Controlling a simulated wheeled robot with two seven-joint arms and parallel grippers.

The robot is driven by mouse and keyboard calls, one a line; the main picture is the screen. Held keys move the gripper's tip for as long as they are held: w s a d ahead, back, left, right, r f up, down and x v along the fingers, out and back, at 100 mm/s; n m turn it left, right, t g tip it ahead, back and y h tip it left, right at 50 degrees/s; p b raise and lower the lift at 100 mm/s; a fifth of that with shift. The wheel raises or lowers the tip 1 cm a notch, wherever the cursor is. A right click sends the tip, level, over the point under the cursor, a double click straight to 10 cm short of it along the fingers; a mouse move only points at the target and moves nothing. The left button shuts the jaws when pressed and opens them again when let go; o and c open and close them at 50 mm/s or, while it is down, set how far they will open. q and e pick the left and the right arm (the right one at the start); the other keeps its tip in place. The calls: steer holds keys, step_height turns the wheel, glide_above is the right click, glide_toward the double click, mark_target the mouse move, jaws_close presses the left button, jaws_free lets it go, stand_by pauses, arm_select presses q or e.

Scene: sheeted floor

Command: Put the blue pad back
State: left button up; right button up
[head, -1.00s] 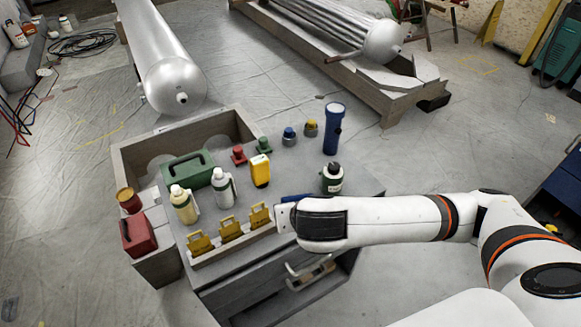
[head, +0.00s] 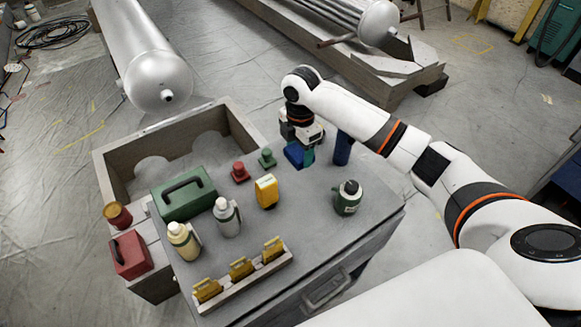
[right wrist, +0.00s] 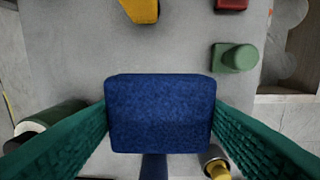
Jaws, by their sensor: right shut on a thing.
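The blue pad (head: 297,155) is in my right gripper (head: 302,143), above the back part of the grey tabletop. In the right wrist view the blue pad (right wrist: 160,112) lies between the two green fingers, which are shut on it. A narrow dark blue part (right wrist: 154,166) shows below it; I cannot tell whether it belongs to the pad. The green knob (head: 267,158) stands just left of the gripper, and the red knob (head: 240,172) is farther left. My left gripper is out of view.
A blue flashlight (head: 342,148) stands close right of the gripper. A dark green bottle (head: 348,198), a yellow device (head: 266,191), a grey bottle (head: 227,216) and a green case (head: 183,193) stand on the tabletop (head: 310,228). A yellow-topped knob (right wrist: 217,168) is below the pad in the wrist view.

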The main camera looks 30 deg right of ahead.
glide_above(299, 182)
step_height(299, 182, down, 5)
steer(key=shift+f, duration=0.35)
step_height(299, 182, down, 4)
steer(key=shift+r, duration=0.15)
steer(key=o, duration=0.7)
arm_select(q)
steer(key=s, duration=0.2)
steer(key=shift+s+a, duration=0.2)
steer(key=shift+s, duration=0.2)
arm_select(e)
steer(key=shift+o, duration=0.9)
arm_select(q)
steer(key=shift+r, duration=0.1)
arm_select(e)
step_height(299, 182, up, 12)
steer(key=shift+r, duration=0.1)
